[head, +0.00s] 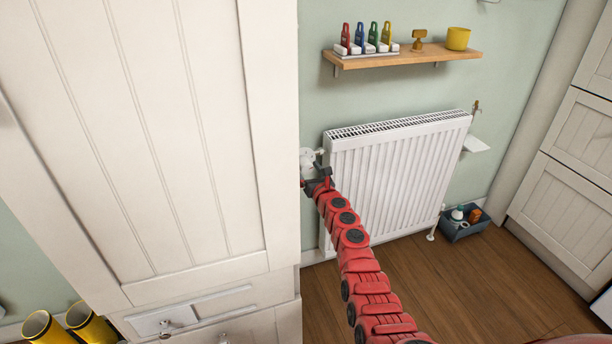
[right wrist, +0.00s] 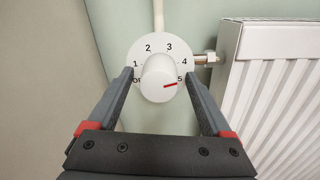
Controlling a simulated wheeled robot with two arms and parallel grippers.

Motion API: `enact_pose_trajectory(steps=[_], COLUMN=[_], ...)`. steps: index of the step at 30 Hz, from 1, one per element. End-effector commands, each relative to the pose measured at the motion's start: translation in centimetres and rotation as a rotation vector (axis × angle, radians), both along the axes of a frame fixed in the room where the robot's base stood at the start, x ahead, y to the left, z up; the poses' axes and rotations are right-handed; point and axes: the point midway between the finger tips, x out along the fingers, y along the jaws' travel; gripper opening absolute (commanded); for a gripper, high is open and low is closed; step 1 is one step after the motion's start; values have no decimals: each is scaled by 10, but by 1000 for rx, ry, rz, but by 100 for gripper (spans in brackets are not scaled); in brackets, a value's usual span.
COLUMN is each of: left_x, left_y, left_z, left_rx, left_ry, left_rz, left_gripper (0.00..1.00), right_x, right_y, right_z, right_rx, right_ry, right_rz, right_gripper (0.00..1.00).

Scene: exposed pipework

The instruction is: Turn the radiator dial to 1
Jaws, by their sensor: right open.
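The radiator dial (right wrist: 158,78) is a white round knob with a red pointer line, in front of a white plate marked off, 1, 2, 3, 4, 5. The red line points right, close to the 5. In the head view the dial (head: 309,157) is small, at the radiator's upper left, partly hidden by my gripper. My right gripper (right wrist: 158,82) is open, one dark finger on each side of the knob. I cannot tell whether the fingers touch it. It also shows in the head view (head: 316,174). My left gripper is not in view.
The white radiator (head: 395,175) stands right of the dial. A tall cream cabinet (head: 150,130) is close on its left. A wooden shelf (head: 405,56) with coloured tags and a yellow pot (head: 458,38) hangs above. A dark bin (head: 463,224) sits on the floor at right.

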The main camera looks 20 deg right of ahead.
Motion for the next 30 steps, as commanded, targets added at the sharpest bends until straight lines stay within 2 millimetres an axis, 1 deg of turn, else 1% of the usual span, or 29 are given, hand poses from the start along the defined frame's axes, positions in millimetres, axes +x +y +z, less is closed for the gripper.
enact_pose_trajectory(steps=[1, 3, 13, 27, 30], left_x=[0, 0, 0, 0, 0], left_y=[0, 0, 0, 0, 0], left_z=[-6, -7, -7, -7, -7], left_rx=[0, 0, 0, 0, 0], left_ry=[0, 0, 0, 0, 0], left_rz=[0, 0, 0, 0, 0], left_gripper=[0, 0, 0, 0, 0], right_x=[3, 6, 7, 7, 7], right_y=[0, 0, 0, 0, 0], right_z=[-1, 1, 3, 2, 2], right_rx=[-2, -3, -1, -1, -3], right_ry=[-2, -4, -3, -2, -2], right_rz=[0, -2, -1, 0, 0], right_gripper=[84, 84, 84, 0, 0])
